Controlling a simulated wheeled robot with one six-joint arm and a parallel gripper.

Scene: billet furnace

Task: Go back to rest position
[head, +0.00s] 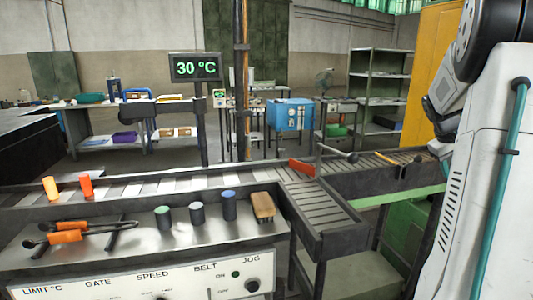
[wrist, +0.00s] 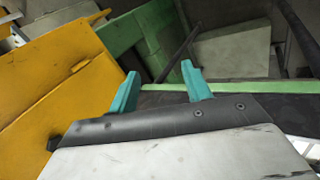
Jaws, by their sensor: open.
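My gripper (wrist: 162,88) shows in the wrist view with two teal fingers spread apart. It is open and nothing is between the fingers. Behind and beneath it are a green frame bar and a grey floor area. In the head view my arm stands at the right edge, folded beside the yellow cabinet (head: 431,72); the fingertips cannot be made out there.
A roller conveyor (head: 318,204) crosses the middle. The control panel (head: 140,282) stands in front, with several capped cylinders and a brush (head: 263,206) on its shelf. A display (head: 195,67) reads 30 °C. A green rack (head: 378,90) stands behind.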

